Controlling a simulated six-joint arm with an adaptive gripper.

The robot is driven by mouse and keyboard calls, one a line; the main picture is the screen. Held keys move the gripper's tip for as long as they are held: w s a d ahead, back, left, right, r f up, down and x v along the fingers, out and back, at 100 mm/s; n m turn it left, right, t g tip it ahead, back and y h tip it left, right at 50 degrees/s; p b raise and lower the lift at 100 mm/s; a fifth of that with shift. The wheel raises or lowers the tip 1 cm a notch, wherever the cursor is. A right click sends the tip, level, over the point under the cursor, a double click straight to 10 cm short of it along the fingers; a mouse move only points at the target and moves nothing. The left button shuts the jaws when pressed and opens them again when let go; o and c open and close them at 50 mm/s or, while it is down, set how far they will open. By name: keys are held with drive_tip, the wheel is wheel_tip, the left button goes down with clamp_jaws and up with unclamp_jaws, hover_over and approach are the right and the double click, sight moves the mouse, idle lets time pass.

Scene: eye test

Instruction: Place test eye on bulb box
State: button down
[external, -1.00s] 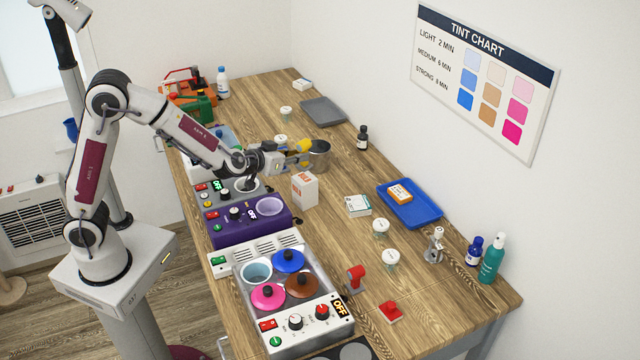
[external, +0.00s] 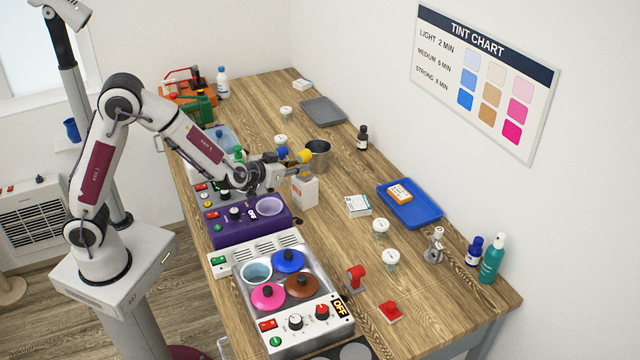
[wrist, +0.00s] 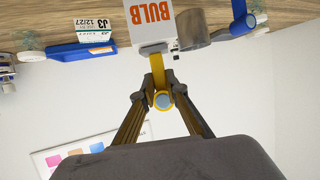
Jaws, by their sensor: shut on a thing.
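My gripper (external: 288,166) is shut on the yellow test eye (external: 304,156), over the white bulb box (external: 305,192) in the external view. In the wrist view my gripper (wrist: 162,84) has its fingertips on either side of the yellow test eye (wrist: 157,72), which has a round blue-grey face. A grey part at its far end overlaps the edge of the bulb box (wrist: 138,30), whose orange BULB lettering shows upside down. I cannot tell whether the eye touches the box. A blue ringed piece (wrist: 243,22) shows at the right.
A metal pot (external: 319,155) stands just behind the bulb box. The purple heater (external: 240,225) is in front and left of it. A white carton (external: 358,206) and a blue tray (external: 425,213) lie to the right. Bare wood lies between the box and the carton.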

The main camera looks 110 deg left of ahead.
drive_tip(key=shift+f, duration=0.1)
drive_tip(key=c, duration=2)
unclamp_jaws()
drive_tip(key=shift+v, duration=6.05)
drive_tip(key=shift+w, duration=0.1)
